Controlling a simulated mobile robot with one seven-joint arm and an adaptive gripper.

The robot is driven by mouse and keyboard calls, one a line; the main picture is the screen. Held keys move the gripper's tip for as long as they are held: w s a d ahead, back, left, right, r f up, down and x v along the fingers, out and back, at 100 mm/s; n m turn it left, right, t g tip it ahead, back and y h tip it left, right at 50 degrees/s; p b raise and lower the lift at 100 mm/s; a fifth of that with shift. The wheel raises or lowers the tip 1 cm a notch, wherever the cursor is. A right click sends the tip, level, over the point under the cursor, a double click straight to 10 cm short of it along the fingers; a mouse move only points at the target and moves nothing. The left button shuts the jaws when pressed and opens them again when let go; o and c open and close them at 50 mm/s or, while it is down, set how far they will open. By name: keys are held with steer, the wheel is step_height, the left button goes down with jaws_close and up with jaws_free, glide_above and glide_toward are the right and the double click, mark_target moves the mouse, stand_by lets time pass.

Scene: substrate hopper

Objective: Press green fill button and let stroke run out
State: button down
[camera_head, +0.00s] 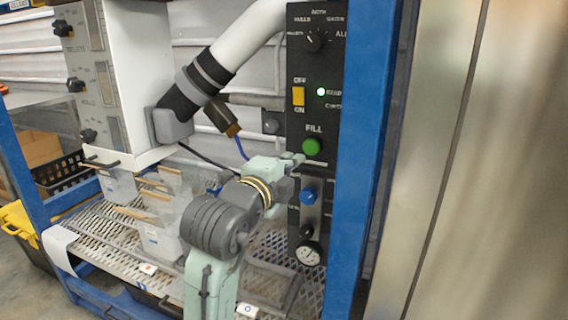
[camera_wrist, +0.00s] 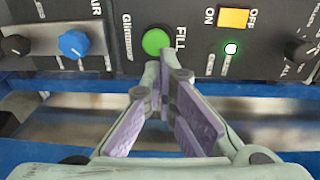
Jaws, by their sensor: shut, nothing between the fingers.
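The green fill button (camera_head: 312,147) sits on the black control panel (camera_head: 299,120) under the word FILL. In the wrist view the green button (camera_wrist: 156,42) lies just beyond my fingertips. My gripper (camera_head: 298,158) is shut and empty, its tips close to the panel just below and left of the button. In the wrist view the gripper (camera_wrist: 160,68) has its fingertips together near the button's lower edge. I cannot tell whether the tips touch the button.
A yellow switch (camera_head: 298,96) and a lit green lamp (camera_head: 321,92) are above the button. A blue knob (camera_head: 308,195) and a gauge (camera_head: 308,253) are below it. A blue post (camera_head: 362,130) stands right of the panel. Bags (camera_head: 160,235) stand on the mesh shelf at left.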

mark_target(310, 144)
steer(key=p+x, duration=0.1)
steer(key=x, duration=0.6)
steer(key=shift+w+d+p, duration=0.1)
steer(key=shift+w+p, duration=0.15)
steer(key=shift+p, duration=0.15)
steer(key=shift+w+d, duration=0.15)
steer(key=shift+w, duration=0.3)
steer(key=shift+f, duration=0.1)
steer(key=shift+w+d, duration=0.1)
steer(key=shift+w, duration=0.2)
steer(key=shift+w+d+b, duration=0.15)
steer(key=shift+w+b, duration=0.15)
steer(key=shift+w, duration=0.15)
steer(key=shift+r, duration=0.25)
steer(key=shift+w+f, duration=0.1)
steer(key=shift+w, duration=0.05)
steer(key=shift+d, duration=0.1)
